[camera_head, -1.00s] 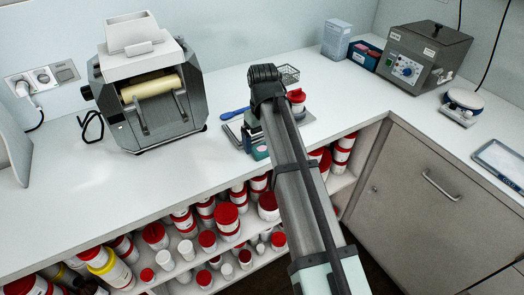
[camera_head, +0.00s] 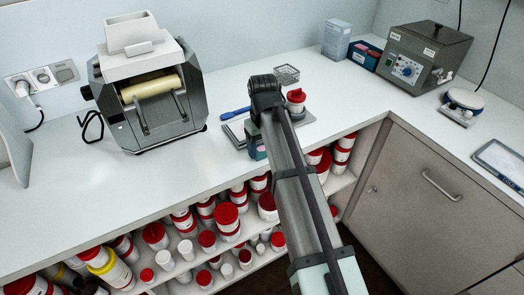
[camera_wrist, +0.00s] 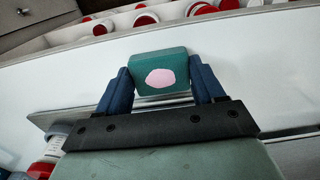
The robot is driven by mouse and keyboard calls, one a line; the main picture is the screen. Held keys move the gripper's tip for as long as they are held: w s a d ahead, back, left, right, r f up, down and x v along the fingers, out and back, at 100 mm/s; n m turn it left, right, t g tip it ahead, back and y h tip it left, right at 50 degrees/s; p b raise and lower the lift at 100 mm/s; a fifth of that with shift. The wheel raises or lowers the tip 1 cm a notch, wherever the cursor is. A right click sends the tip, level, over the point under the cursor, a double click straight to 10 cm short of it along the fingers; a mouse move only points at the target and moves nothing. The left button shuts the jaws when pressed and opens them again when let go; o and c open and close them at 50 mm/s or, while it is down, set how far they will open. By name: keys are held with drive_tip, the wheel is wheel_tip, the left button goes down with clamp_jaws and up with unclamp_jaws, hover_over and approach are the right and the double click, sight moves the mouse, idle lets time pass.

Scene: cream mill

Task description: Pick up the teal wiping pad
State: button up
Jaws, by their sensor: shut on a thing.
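The teal wiping pad (camera_wrist: 148,62) with a pink patch on its face is between the two blue fingers of my gripper (camera_wrist: 161,82) in the wrist view. The fingers are shut on its two sides. In the head view, a small part of the pad (camera_head: 256,152) shows beside my arm, above the counter's front edge. My arm hides most of the gripper there.
A grey tray (camera_head: 236,136) lies under and beside my arm, with a blue-handled tool (camera_head: 235,113) and a red-lidded jar (camera_head: 296,99) close by. A wire basket (camera_head: 286,75) stands behind. The mill (camera_head: 150,95) is at left. Shelves of jars lie below the counter.

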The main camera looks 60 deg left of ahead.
sight(262, 149)
drive_tip(key=shift+c, duration=0.6)
wheel_tip(262, 149, up, 10)
idle(0.4)
drive_tip(key=o, duration=0.4)
drive_tip(key=c, duration=0.4)
